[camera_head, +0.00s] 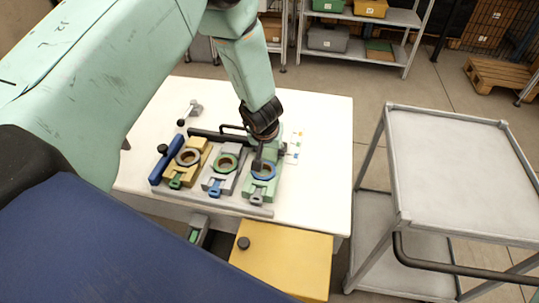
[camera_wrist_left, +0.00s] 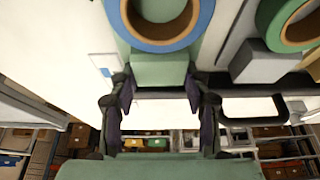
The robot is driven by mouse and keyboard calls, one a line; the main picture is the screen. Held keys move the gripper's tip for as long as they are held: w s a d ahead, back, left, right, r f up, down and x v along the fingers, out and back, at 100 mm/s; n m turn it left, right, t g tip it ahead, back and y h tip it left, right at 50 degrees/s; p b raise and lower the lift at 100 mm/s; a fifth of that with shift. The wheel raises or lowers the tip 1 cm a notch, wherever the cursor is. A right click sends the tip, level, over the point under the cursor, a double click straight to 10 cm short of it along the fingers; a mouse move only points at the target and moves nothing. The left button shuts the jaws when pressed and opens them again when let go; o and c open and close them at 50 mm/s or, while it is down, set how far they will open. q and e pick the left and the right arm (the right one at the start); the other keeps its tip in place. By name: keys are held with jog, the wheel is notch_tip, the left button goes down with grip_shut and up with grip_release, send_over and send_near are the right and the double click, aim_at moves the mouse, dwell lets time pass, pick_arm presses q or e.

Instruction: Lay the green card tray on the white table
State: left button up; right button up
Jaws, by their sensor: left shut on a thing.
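The green card tray (camera_head: 250,184) carries a tape reel with a blue rim (camera_head: 263,170) and is in the right place of the row on the white table (camera_head: 320,130). My left gripper (camera_head: 263,140) comes down from above at its far end. In the left wrist view the two dark fingers (camera_wrist_left: 160,88) are shut on the tray's green end block (camera_wrist_left: 160,70), just below the blue reel (camera_wrist_left: 160,22). I cannot tell whether the tray is lifted clear of its place. My right gripper is not in view.
A grey tray with a green reel (camera_head: 226,163) and a yellow tray with a grey reel (camera_head: 188,157) stand close on the left. A dark bar (camera_head: 208,135) runs behind them. The table's right side is mostly clear. A grey cart (camera_head: 460,170) stands to the right.

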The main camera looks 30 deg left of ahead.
pick_arm(q)
jog(key=shift+w+d, duration=0.1)
jog(key=shift+r, duration=0.1)
jog(key=shift+s, duration=0.3)
jog(key=o, duration=0.9)
jog(key=shift+w, duration=0.1)
jog(key=o, duration=0.4)
jog(key=shift+w+f, duration=0.1)
jog(key=shift+f, duration=0.1)
jog(key=shift+r, duration=0.15)
